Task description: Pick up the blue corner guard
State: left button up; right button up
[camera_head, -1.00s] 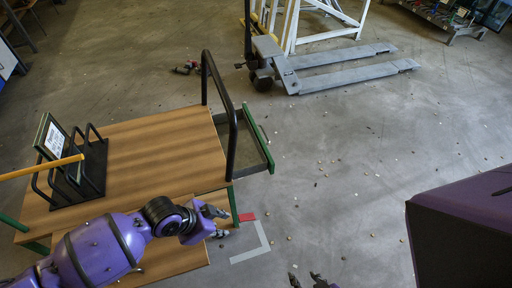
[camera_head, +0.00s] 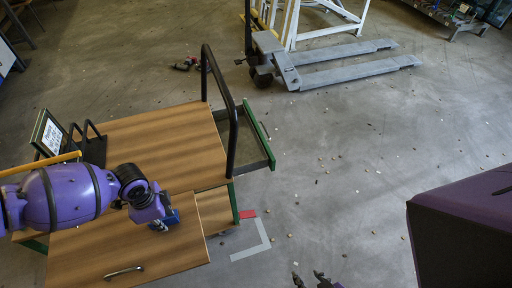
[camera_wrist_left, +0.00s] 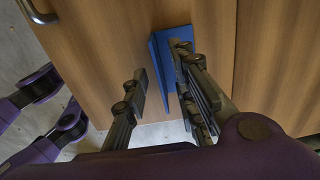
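The blue corner guard (camera_head: 172,218) is at the wooden cabinet, mostly hidden under my left gripper (camera_head: 159,220) in the head view. In the left wrist view the guard (camera_wrist_left: 160,70) is an angled blue strip against the wood. My left gripper (camera_wrist_left: 163,70) has its fingers apart, one on each side of part of the guard. The right-hand finger overlaps the guard in the picture; I cannot tell whether it touches. My right gripper (camera_head: 311,281) is at the bottom edge of the head view, its two fingertips apart, with nothing visible between them.
The cabinet top (camera_head: 150,140) carries a black rack (camera_head: 92,146) with a framed sign and a yellow bar. A black rail (camera_head: 232,120) and a green-edged tray (camera_head: 262,135) stand at its right. A metal handle (camera_head: 124,271) is on the lower wooden panel.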

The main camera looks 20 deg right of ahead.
pick_arm(q)
jog(key=shift+f, duration=0.8)
grip_shut()
jog(key=shift+r, duration=0.1)
